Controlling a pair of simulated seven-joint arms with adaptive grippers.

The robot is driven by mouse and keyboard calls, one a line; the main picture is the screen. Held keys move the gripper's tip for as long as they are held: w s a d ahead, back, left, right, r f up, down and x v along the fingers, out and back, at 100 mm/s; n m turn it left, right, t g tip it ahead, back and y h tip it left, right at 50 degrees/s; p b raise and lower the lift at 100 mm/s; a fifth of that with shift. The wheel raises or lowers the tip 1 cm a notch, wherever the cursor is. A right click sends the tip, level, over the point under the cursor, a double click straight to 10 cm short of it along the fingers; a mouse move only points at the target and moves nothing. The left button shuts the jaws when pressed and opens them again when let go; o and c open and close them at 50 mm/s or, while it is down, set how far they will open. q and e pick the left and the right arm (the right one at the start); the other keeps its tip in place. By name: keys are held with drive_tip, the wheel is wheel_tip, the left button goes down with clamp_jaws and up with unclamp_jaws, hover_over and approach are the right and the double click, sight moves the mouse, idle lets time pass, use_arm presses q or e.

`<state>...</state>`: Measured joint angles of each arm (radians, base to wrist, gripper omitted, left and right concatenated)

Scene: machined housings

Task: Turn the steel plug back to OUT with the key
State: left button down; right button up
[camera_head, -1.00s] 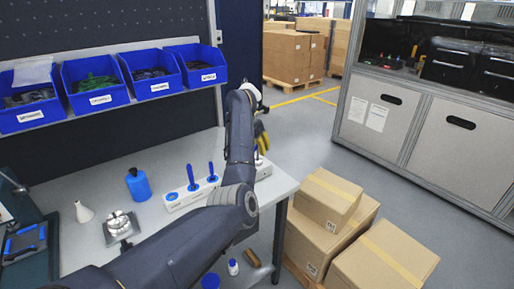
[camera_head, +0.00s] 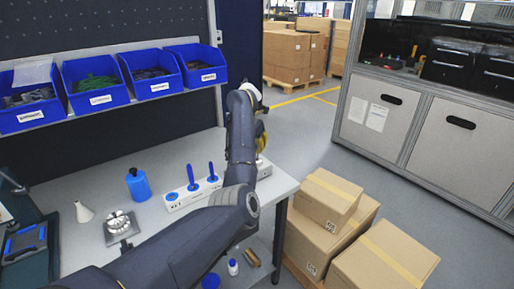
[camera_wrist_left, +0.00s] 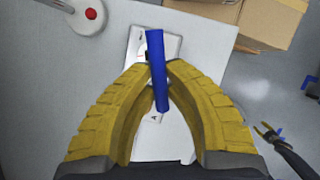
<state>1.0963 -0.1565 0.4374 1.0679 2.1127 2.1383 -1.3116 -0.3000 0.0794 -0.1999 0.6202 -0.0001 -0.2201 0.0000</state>
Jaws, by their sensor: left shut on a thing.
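My left gripper (camera_head: 261,135) is at the right end of the white key rack (camera_head: 178,200), partly hidden behind my own arm in the head view. In the left wrist view its yellow fingers (camera_wrist_left: 162,75) are shut on a blue key handle (camera_wrist_left: 156,45), above a pale block. Two other blue-handled keys (camera_head: 191,180) (camera_head: 213,173) stand upright in the rack. The silver machined housing (camera_head: 119,223) sits on the table left of the rack; its plug's position is too small to read. What seems to be my right gripper (camera_wrist_left: 265,131) shows small at the right of the wrist view, jaws unclear.
A blue bottle (camera_head: 138,184) and a white cone-shaped piece (camera_head: 84,212) stand near the housing. Blue bins (camera_head: 95,85) hang above the table's back. Cardboard boxes (camera_head: 328,200) stand beyond the table's right edge. Bare table lies behind the rack.

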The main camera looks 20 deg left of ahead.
use_arm(q)
drive_tip(key=shift+d+f+n+y, duration=0.15)
drive_tip(key=shift+n+y, duration=0.25)
drive_tip(key=shift+n, duration=0.8)
drive_tip(key=shift+n+y, duration=0.6)
drive_tip(key=shift+n, duration=0.8)
